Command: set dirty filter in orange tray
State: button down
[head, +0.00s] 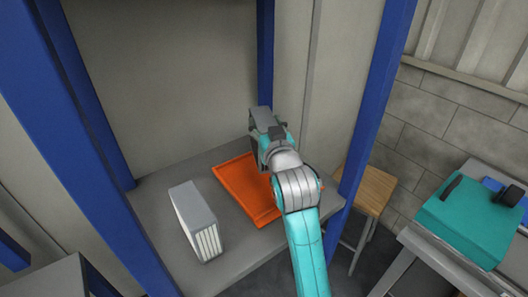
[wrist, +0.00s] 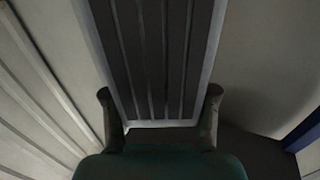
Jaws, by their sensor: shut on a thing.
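My gripper (wrist: 159,92) is shut on the dirty filter (wrist: 152,50), a panel with dark grey pleats and a pale frame. In the wrist view one finger lies at each side of its frame. In the head view my gripper (head: 268,132) is raised above the back right part of the orange tray (head: 236,186), and the filter is hard to make out there. The orange tray lies flat on the grey shelf. Its right part is hidden behind my arm, and its visible part is empty.
A second filter (head: 195,220), with pale pleats and a grey top, stands on the grey shelf (head: 150,205) left of the tray. Blue posts (head: 372,100) flank the bay. A wooden stool (head: 370,187) and a teal case (head: 468,222) on a bench are to the right.

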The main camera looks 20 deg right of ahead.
jog(key=shift+f, duration=3.3)
jog(key=shift+c, duration=1.1)
grip_release()
jog(key=shift+s, duration=0.15)
jog(key=s, duration=1.1)
jog(key=shift+s+a, duration=0.4)
jog(key=shift+a, duration=0.05)
